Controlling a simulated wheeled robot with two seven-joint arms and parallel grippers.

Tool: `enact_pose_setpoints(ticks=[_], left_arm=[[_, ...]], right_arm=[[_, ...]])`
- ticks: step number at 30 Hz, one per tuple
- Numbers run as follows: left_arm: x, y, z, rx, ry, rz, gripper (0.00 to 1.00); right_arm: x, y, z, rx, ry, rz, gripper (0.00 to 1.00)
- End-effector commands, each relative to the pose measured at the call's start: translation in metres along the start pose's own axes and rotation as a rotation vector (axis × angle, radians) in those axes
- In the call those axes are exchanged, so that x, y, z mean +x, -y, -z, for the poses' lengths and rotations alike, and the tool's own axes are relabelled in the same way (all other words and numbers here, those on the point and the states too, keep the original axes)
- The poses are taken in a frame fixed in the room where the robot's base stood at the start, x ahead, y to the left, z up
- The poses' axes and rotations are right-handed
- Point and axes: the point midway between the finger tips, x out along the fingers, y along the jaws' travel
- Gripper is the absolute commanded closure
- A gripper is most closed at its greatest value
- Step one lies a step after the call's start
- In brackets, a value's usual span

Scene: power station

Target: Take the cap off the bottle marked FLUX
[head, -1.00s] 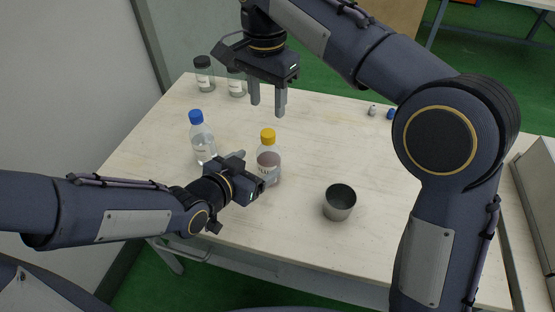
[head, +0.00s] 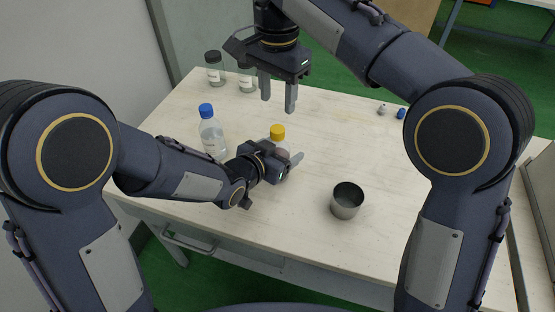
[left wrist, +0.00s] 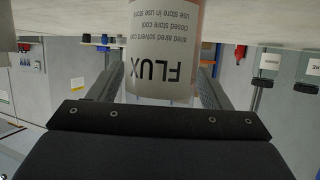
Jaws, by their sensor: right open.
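The bottle marked FLUX (left wrist: 165,60) has a white label and shows upside down in the left wrist view, between my left gripper's two fingers. In the head view this clear bottle with the yellow cap (head: 278,131) stands upright on the table, partly hidden by my left gripper (head: 285,156). That gripper is open, low at the bottle's body, one finger on each side. Narrow gaps seem to show beside the bottle. My right gripper (head: 278,95) is open and empty, pointing down above the table behind the yellow cap.
A blue-capped bottle (head: 211,133) stands left of the FLUX bottle. Two dark-capped jars (head: 215,70) (head: 247,80) stand at the back left. A metal cup (head: 346,202) stands at the front right. Small items (head: 401,113) lie at the back right. The table's (head: 335,140) middle right is clear.

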Motion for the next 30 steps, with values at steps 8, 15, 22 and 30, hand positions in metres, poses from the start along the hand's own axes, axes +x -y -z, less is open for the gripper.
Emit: enact_pose_setpoints(ticks=[8,15,22,30], left_arm=[[-0.0002,-0.0001,-0.0001,0.000,0.000,0.000,0.65],[-0.0003,0.0000,-0.0001,0.000,0.001,0.000,0.97],[-0.0003,0.0000,-0.0002,0.000,0.001,0.000,1.00],[-0.0003,0.0000,-0.0001,0.000,0.001,0.000,1.00]], right_arm=[[0.0000,0.0000,0.0001,0.000,0.000,0.000,0.54],[0.0000,0.0000,0.0000,0.003,0.000,0.000,0.62],[0.0033,0.0006,-0.0004,0.250,0.002,-0.014,0.63],[0.0036,0.0007,-0.0004,0.961,-0.004,-0.024,0.63]])
